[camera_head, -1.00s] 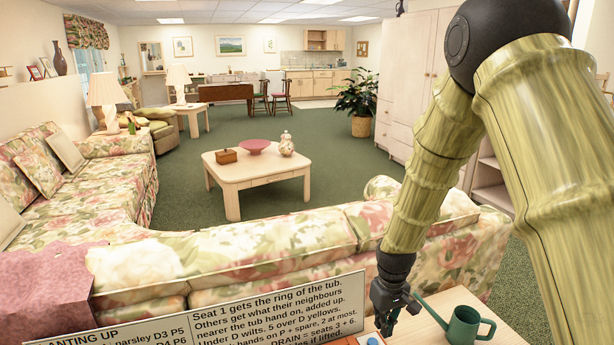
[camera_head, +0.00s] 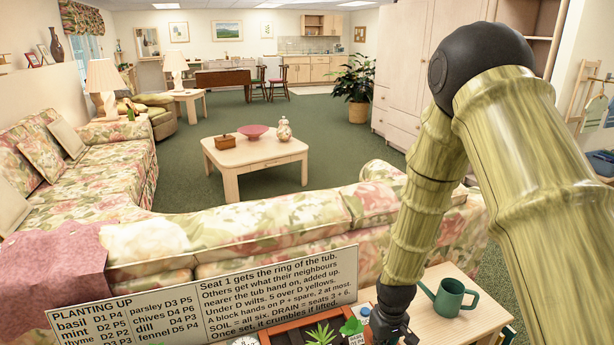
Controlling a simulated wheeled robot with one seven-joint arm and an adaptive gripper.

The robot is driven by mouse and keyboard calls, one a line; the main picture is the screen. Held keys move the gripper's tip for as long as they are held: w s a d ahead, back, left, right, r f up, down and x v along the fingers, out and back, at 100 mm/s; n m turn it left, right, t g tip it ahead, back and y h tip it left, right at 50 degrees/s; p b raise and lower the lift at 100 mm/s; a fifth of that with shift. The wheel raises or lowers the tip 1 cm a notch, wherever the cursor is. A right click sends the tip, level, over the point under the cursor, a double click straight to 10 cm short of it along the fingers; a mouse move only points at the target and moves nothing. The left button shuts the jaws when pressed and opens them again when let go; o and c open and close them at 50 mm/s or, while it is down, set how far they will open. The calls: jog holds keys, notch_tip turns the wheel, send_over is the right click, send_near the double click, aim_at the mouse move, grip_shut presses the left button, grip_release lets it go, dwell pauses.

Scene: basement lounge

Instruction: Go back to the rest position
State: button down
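My arm comes down from the right side of the picture. My gripper (camera_head: 392,331) is at the bottom edge, beside a brown planter box (camera_head: 268,327). Its fingertips are dark and partly cut off by the frame, so I cannot tell whether they are open or shut or hold anything. A spiky green plant (camera_head: 321,334) and a leafy green one (camera_head: 351,327) with a white tag stand just left of the gripper. A dark green watering can (camera_head: 456,299) stands upright on the wooden table (camera_head: 432,325), right of the gripper and apart from it.
A planting sign (camera_head: 180,300) stands behind the planter box. A flowered sofa (camera_head: 250,235) lies beyond the table. A coffee table (camera_head: 255,155) with a wooden box, pink bowl and jar stands farther back. Green carpet (camera_head: 330,130) is open around it. A tall cabinet (camera_head: 415,75) stands at right.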

jog(key=s+d+f+m+p, duration=0.1)
jog(key=s+f+p, duration=0.1)
jog(key=s, duration=0.8)
jog(key=s+d+f+m+p, duration=0.1)
jog(key=s+f, duration=0.4)
jog(key=s, duration=0.6)
jog(key=s+d+f+m+p, duration=0.1)
jog(key=s+f+p, duration=0.2)
jog(key=s, duration=0.7)
jog(key=shift+s+d+f+m, duration=0.15)
jog(key=shift+s+f+m, duration=0.15)
jog(key=shift+s+f, duration=0.05)
dwell(2.9)
